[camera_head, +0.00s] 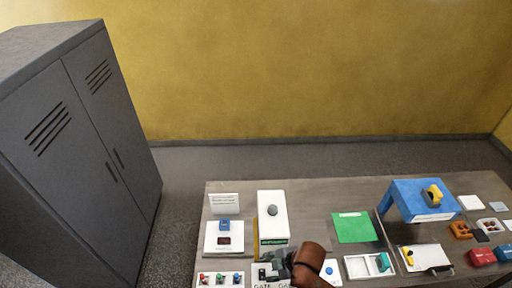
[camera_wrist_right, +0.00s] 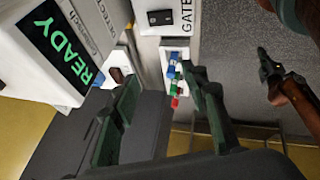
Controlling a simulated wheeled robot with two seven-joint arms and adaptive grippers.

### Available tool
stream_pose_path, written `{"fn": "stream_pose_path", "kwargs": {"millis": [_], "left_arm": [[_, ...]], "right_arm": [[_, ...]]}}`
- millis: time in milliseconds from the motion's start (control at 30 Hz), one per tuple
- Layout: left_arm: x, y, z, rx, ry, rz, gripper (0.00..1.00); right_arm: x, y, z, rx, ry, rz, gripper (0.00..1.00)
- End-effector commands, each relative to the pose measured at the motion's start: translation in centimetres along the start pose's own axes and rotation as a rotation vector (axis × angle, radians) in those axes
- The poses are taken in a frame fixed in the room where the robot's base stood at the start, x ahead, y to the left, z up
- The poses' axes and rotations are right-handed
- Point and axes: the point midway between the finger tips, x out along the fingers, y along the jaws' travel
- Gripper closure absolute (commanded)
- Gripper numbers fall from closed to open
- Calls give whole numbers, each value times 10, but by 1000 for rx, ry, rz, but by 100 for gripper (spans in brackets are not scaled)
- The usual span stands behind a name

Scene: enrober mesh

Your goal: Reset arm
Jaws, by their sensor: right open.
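My right gripper (camera_head: 276,268) is low in the head view, at the table's front edge by the GATE panel and in front of the white detector box (camera_head: 272,215). In the right wrist view its two dark green fingers (camera_wrist_right: 162,80) are spread apart with nothing held between them. The box's green READY display (camera_wrist_right: 57,53) shows at the upper left there. A dark green fingertip on a brown link, apparently my left gripper (camera_wrist_right: 267,66), shows at the right of the wrist view; its jaw state is unclear. No left arm shows in the head view.
The table (camera_head: 310,205) also holds a white panel of coloured knobs (camera_head: 221,279), a green mat (camera_head: 354,227), a blue stand (camera_head: 420,200), a white tray (camera_head: 370,266) and red blocks (camera_head: 481,257). A grey cabinet (camera_head: 85,150) stands left. The floor behind the table is clear.

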Motion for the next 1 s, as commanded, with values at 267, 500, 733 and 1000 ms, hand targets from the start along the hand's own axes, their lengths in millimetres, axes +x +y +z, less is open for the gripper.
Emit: {"fn": "stream_pose_path", "kwargs": {"millis": [267,500,733,1000], "left_arm": [[0,0,0,0,0,0,100],[0,0,0,0,0,0,100],[0,0,1,0,-1,0,100],[18,0,4,0,-3,-1,100]], "right_arm": [[-37,-42,107,788,-75,197,59],[-79,-120,202,1289,-234,334,59],[-110,-183,249,1544,-360,418,59],[-62,-215,290,1627,-418,427,59]]}}
